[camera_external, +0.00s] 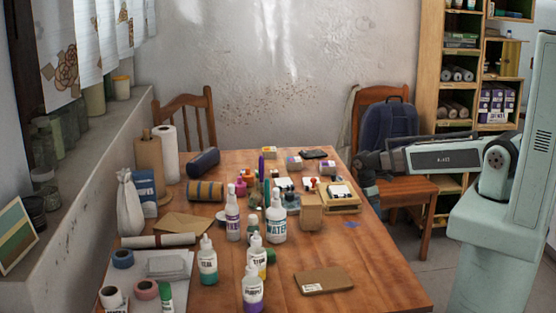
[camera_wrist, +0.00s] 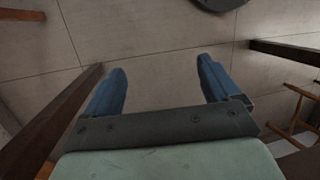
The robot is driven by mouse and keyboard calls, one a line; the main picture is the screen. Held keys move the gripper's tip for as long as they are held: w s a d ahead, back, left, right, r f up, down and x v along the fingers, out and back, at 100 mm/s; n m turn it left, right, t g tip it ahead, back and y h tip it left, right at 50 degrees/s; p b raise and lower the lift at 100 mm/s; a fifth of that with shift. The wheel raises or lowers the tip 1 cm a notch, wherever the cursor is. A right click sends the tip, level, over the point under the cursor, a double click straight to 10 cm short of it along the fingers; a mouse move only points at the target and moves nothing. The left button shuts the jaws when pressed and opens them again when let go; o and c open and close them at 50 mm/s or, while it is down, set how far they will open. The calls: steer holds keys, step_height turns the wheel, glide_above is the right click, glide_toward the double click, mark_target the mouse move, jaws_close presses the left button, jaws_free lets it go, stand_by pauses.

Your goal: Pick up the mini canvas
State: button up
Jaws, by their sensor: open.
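My gripper (camera_wrist: 162,78) shows in the wrist view with its two blue fingers wide apart and nothing between them. In the external view my gripper (camera_external: 369,182) is beside the table's right edge, near the chair with the backpack. I cannot tell for sure which thing is the mini canvas. A small white square (camera_external: 340,190) on a wooden piece right of the table's middle may be it. A striped painted panel (camera_external: 17,236) leans on the sill at far left. The wrist view shows no canvas.
The wooden table (camera_external: 375,270) is crowded with bottles, including a white WATER bottle (camera_external: 276,222), a wooden block (camera_external: 311,212) and a brown pad (camera_external: 323,281). Its front right is mostly clear. A chair with a blue backpack (camera_external: 388,130) stands behind my gripper. The wrist view shows floor (camera_wrist: 160,35).

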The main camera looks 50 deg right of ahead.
mark_target(328, 163)
steer(key=w+d+r+n+t, duration=0.1)
steer(key=w+d+r+n, duration=0.3)
steer(key=r, duration=0.5)
steer(key=w+d+r+n+t, duration=0.1)
steer(key=w+r+n, duration=0.1)
steer(key=w+r, duration=0.55)
steer(key=a+r+n, duration=0.1)
steer(key=r, duration=0.1)
steer(key=w+a+r+n, duration=0.1)
steer(key=a+r+n, duration=0.1)
steer(key=r, duration=0.1)
steer(key=w+a+r+n, duration=0.1)
steer(key=a+r, duration=0.1)
steer(key=shift+w+a+r+n, duration=0.25)
steer(key=shift+n, duration=0.15)
steer(key=w+a+r+n+t, duration=0.1)
steer(key=w+a+r+n, duration=0.1)
steer(key=a+r+n, duration=0.4)
steer(key=shift+w+a+f, duration=0.1)
steer(key=shift+a+f, duration=0.1)
steer(key=shift+f, duration=1.85)
steer(key=shift+w+a+f, duration=0.1)
steer(key=shift+a+f, duration=0.1)
steer(key=shift+f, duration=1.8)
steer(key=shift+w+a+f, duration=0.1)
steer(key=shift+a+f, duration=0.1)
steer(key=shift+f, duration=1.85)
steer(key=c, duration=1)
